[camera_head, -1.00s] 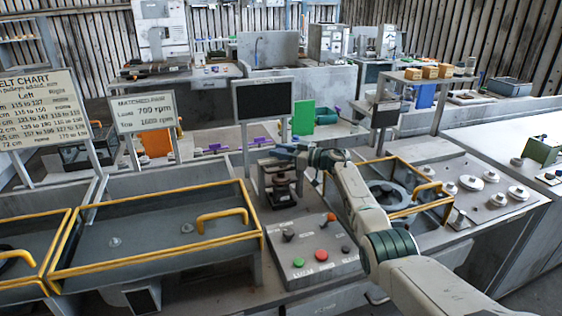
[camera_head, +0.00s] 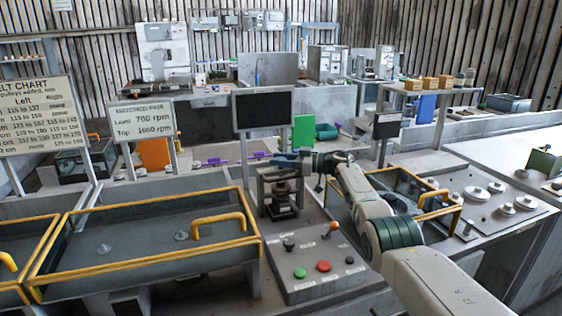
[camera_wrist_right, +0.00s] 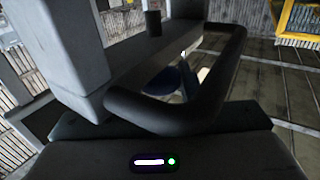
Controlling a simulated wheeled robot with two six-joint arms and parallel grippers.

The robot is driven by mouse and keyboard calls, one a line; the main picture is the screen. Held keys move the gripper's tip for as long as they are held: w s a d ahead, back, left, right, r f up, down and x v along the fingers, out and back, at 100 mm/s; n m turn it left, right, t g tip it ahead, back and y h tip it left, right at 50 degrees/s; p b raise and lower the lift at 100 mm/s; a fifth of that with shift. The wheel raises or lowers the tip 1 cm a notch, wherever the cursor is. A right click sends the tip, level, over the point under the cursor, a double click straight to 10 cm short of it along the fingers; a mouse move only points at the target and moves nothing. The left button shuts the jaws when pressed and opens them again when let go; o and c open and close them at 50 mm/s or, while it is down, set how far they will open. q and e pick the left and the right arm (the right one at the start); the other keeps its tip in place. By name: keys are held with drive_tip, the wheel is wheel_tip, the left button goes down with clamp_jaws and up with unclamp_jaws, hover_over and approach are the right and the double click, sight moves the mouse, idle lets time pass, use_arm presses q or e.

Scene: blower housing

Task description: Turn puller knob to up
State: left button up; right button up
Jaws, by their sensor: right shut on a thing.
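The control panel (camera_head: 303,290) stands at the lower middle of the head view. It carries a black knob (camera_head: 288,244), an orange-tipped lever (camera_head: 333,227), a green button (camera_head: 300,273) and a red button (camera_head: 323,266); its labels are too small to read. Behind it stands a grey press-like stand (camera_head: 265,195). My right gripper (camera_head: 290,160) is at the top of this stand, away from the panel, its fingertips hard to make out. In the right wrist view a dark looped handle (camera_wrist_right: 180,124) lies right before the gripper, which is shut on it. My left gripper is out of view.
A tray with a yellow rim (camera_head: 150,262) is left of the panel. Another yellow-railed bay (camera_head: 440,212) lies behind my right arm. A dark screen (camera_head: 262,110) rises behind the stand. Signs stand at the left.

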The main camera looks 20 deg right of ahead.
drive_tip(key=o, duration=1)
drive_tip(key=shift+f, duration=0.15)
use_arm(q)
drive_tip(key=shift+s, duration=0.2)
use_arm(e)
wheel_tip(320, 180, up, 4)
drive_tip(key=shift+f+b, duration=0.2)
drive_tip(key=shift+b, duration=0.15)
drive_tip(key=shift+s+a, duration=0.15)
drive_tip(key=shift+s, duration=0.4)
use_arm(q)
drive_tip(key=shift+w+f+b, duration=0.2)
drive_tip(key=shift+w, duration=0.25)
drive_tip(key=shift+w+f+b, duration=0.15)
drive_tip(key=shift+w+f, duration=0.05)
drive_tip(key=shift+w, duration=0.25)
use_arm(e)
drive_tip(key=s+a, duration=0.2)
drive_tip(key=s, duration=0.5)
drive_tip(key=s+a+r, duration=0.1)
drive_tip(key=s+a, duration=0.1)
drive_tip(key=s, duration=0.5)
drive_tip(key=shift+s+r, duration=0.2)
drive_tip(key=shift+r, duration=0.05)
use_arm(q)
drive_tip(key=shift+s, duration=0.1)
